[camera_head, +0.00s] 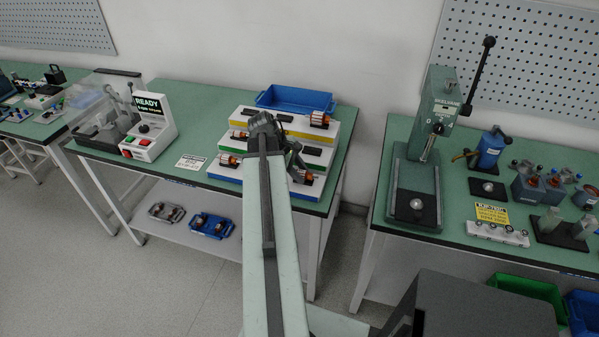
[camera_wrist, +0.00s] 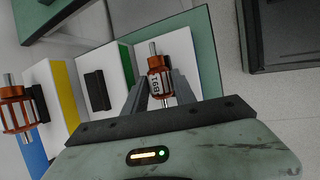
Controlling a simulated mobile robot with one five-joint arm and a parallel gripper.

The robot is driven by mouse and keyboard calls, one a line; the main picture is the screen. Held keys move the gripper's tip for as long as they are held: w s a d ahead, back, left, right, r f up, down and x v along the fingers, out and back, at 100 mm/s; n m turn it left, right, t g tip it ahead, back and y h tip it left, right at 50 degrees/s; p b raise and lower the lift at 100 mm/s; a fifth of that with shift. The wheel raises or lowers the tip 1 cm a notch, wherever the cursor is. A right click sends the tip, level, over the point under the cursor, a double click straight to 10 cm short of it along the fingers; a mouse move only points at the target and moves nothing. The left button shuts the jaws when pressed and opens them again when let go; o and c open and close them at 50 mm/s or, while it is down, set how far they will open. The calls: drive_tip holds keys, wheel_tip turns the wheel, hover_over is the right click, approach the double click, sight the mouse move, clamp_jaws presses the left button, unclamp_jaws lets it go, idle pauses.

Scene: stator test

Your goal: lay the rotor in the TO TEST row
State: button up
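A copper-coloured rotor (camera_wrist: 160,82) marked E91, with steel shaft ends, is between the fingertips of my gripper (camera_wrist: 158,90) in the wrist view. The fingers flank it closely; whether they press on it is unclear. It shows in the head view (camera_head: 302,176) at the right end of the lowest, blue-edged step of a white rack (camera_head: 262,183). More rotors lie on the rack: one on the top step (camera_head: 320,119) at right, also at the wrist view's left edge (camera_wrist: 15,115), and others at left (camera_head: 228,160). My arm hides the rack's middle. No TO TEST label is legible.
A blue tray (camera_head: 295,98) stands behind the rack. A READY test box (camera_head: 149,125) is left on the same green table (camera_head: 195,100). A green press (camera_head: 418,165) stands on the right table. A gap separates the tables. A shelf below holds trays (camera_head: 211,225).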

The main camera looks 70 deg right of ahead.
drive_tip(key=shift+w+r+p, duration=0.2)
drive_tip(key=shift+p, duration=0.6)
drive_tip(key=p+v, duration=0.6)
drive_tip(key=v, duration=0.1)
drive_tip(key=shift+a+r, duration=0.1)
